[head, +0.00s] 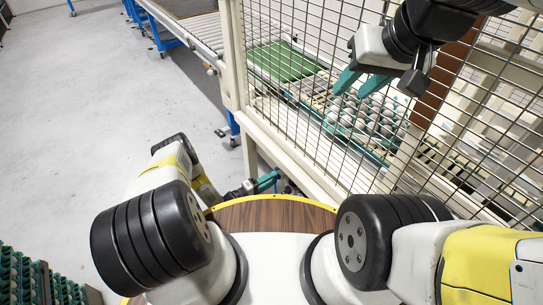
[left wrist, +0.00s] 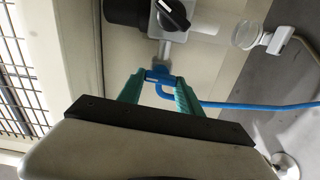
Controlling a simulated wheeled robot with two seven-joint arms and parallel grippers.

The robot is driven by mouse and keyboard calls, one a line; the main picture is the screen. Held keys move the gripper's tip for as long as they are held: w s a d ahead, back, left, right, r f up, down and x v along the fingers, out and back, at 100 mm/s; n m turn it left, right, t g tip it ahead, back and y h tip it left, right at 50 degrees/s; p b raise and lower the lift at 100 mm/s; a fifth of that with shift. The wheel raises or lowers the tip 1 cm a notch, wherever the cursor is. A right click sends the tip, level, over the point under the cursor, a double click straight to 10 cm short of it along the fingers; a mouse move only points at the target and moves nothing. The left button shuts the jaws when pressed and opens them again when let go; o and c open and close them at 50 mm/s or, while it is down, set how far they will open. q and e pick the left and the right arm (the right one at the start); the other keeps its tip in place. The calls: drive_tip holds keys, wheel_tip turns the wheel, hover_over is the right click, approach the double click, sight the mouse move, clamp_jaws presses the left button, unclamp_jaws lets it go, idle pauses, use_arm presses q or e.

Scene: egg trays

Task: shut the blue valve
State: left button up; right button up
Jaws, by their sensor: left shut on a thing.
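The blue valve (left wrist: 158,75) shows in the left wrist view as a small blue handle at the end of a short grey metal pipe. My left gripper (left wrist: 160,80) has its teal fingers on both sides of the blue handle and is shut on it. In the head view my left gripper (head: 270,180) is low beside the fence post, and the valve there is too small to make out. My right gripper (head: 358,84) is at the upper right in front of the mesh, its teal fingers apart and empty.
A blue hose (left wrist: 245,105) runs right from near the handle. A black rotary switch (left wrist: 172,13) sits above it. The mesh fence (head: 300,80) stands close on the right, with egg trays (head: 365,115) behind it. A conveyor (head: 195,30) is at the back; grey floor is free at left.

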use_arm(q)
drive_tip(key=shift+n, duration=0.5)
drive_tip(key=o, duration=1.4)
drive_tip(key=shift+a, duration=0.1)
drive_tip(key=v, duration=0.7)
drive_tip(key=shift+s+a, duration=0.25)
